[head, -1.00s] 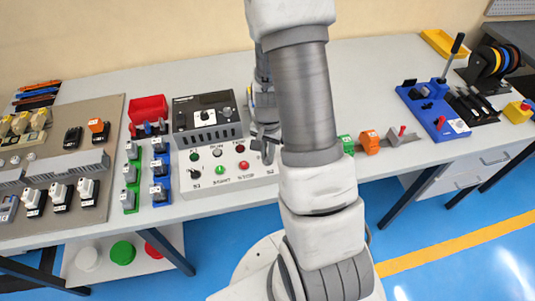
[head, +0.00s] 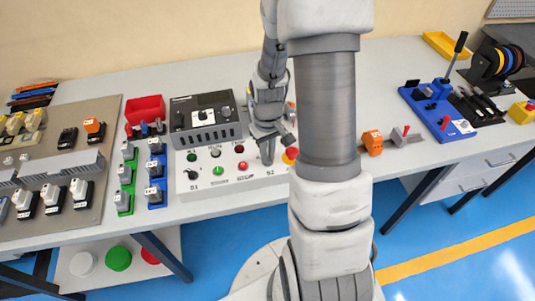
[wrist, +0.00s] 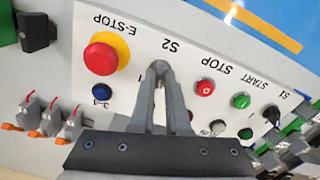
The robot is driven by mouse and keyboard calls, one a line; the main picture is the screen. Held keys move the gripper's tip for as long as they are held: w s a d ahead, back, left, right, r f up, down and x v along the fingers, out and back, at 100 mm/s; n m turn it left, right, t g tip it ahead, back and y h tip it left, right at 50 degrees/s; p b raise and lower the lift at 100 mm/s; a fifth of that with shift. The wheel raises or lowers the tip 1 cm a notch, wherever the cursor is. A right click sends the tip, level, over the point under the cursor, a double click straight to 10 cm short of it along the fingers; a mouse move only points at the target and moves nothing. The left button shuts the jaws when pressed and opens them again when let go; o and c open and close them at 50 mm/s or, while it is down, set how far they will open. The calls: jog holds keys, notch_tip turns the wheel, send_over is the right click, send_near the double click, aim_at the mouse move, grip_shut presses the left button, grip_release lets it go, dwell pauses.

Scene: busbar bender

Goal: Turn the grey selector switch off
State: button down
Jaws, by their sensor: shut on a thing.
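The white control panel (head: 225,184) lies on the table, tilted towards me in the head view. My gripper (head: 268,158) points down at its right part, by the S2 label. In the wrist view my gripper's fingers (wrist: 160,72) are together right beside the printed S2, shut on the grey selector switch. The fingers hide the switch almost wholly, so its angle cannot be read. The black S1 knob (wrist: 271,114) sits apart at the other end of the panel; it also shows in the head view (head: 191,174).
Near my fingers are the red E-STOP button (wrist: 104,55) on its yellow base, a blue button (wrist: 101,92), the red STOP button (wrist: 205,87) and the green START button (wrist: 240,101). A dark grey box (head: 205,119) stands behind the panel. Orange block (head: 372,142) stands right of my arm.

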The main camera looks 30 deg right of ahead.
jog(key=n, duration=0.5)
jog(key=shift+n+p, duration=0.3)
jog(key=shift+p, duration=0.1)
dwell(0.4)
jog(key=c, duration=0.9)
grip_release()
jog(key=shift+r, duration=0.1)
notch_tip(320, 180, up, 17)
jog(key=p, duration=0.2)
jog(key=shift+r, duration=0.15)
